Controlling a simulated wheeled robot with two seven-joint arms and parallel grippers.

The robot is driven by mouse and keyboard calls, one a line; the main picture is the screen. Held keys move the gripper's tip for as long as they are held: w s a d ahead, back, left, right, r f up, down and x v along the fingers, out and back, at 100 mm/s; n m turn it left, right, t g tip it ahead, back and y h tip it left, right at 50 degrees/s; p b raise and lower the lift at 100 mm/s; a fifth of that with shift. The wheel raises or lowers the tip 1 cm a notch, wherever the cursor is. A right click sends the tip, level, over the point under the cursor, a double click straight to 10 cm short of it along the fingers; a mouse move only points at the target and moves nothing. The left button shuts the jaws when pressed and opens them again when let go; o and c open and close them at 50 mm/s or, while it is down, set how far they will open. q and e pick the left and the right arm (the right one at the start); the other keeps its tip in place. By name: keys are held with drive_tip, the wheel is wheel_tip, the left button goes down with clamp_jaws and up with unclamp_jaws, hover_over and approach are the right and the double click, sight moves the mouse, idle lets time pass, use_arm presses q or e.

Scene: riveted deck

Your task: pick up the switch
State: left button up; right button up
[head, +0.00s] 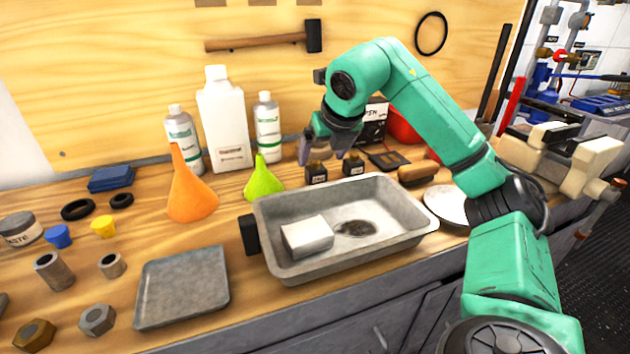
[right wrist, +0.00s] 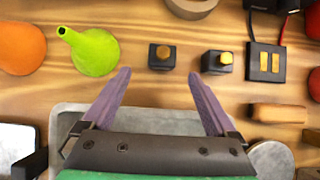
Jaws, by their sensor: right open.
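Two small black blocks with brass tops stand at the back of the bench: a left one (head: 316,173) and a right one (head: 353,164). In the right wrist view the left block (right wrist: 161,57) lies just beyond and between the fingertips, and the right block (right wrist: 217,63) is beyond the right fingertip. A flat black piece with two brass pads (right wrist: 265,62) lies farther right. I cannot tell for certain which of these is the switch. My right gripper (right wrist: 159,73) is open and empty, above the bench behind the grey tray. My left gripper is not in view.
A grey tray (head: 411,233) holding a white block (head: 307,237) stands in front. A green funnel (head: 262,180) and an orange funnel (head: 190,190) stand to the left. Bottles stand near the wall. A brown bar (right wrist: 278,113) lies right of the gripper.

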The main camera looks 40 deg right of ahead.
sight(318, 165)
drive_tip(key=x, duration=0.9)
drive_tip(key=shift+w+d+r, duration=0.15)
drive_tip(key=shift+d+r, duration=0.1)
drive_tip(key=shift+r, duration=0.1)
drive_tip(key=c, duration=0.4)
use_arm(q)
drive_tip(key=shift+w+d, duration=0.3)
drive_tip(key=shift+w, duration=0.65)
use_arm(e)
clamp_jaws()
